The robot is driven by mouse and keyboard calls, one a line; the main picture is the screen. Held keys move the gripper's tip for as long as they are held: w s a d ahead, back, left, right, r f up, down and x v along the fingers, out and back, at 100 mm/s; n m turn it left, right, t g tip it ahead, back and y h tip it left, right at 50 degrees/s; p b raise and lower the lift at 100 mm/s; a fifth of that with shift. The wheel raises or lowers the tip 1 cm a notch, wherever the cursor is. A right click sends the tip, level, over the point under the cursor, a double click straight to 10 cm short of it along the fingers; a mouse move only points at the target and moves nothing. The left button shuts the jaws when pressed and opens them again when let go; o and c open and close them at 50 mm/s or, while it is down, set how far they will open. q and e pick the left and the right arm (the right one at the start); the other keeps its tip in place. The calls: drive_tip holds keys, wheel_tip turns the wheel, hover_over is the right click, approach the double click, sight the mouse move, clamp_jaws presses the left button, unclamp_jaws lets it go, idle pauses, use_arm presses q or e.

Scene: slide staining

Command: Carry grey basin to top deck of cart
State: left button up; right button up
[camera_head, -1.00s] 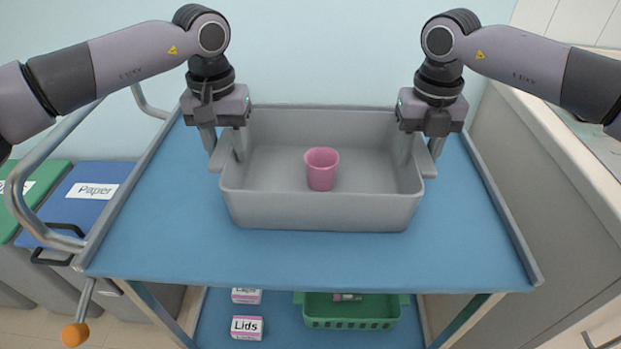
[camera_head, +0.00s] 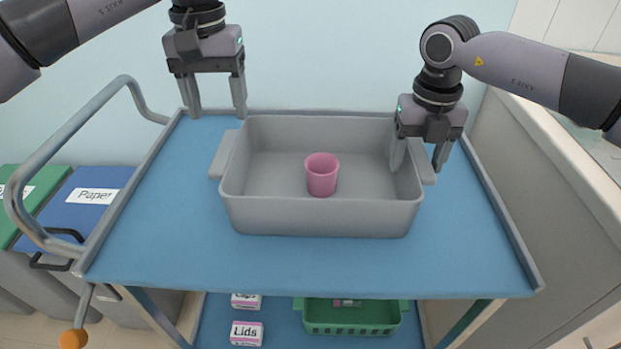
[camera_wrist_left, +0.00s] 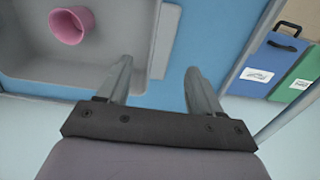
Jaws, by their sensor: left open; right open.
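The grey basin (camera_head: 320,218) rests upright on the blue top deck (camera_head: 300,262) of the cart. A pink cup (camera_head: 321,174) stands inside it. My left gripper (camera_head: 214,112) is open and empty, above and beyond the basin's left handle, apart from it. In the left wrist view, the left gripper (camera_wrist_left: 160,68) has its fingers spread over the blue deck, with the basin (camera_wrist_left: 110,82) beside them. My right gripper (camera_head: 419,166) is open at the basin's right handle, one finger inside the wall and one outside. Whether those fingers touch the basin I cannot tell.
A metal push handle (camera_head: 40,160) rises at the deck's left. Green and blue lidded bins (camera_head: 90,190) stand left of the cart. The lower shelf holds a green basket (camera_head: 350,318) and small labelled boxes (camera_head: 246,333). A counter stands at right. The deck in front is clear.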

drive_tip(key=shift+r, duration=0.2)
use_arm(q)
wheel_tip(320, 180, up, 2)
drive_tip(key=shift+r, duration=0.2)
use_arm(e)
wheel_tip(320, 180, up, 12)
drive_tip(key=shift+f, duration=0.15)
idle(0.4)
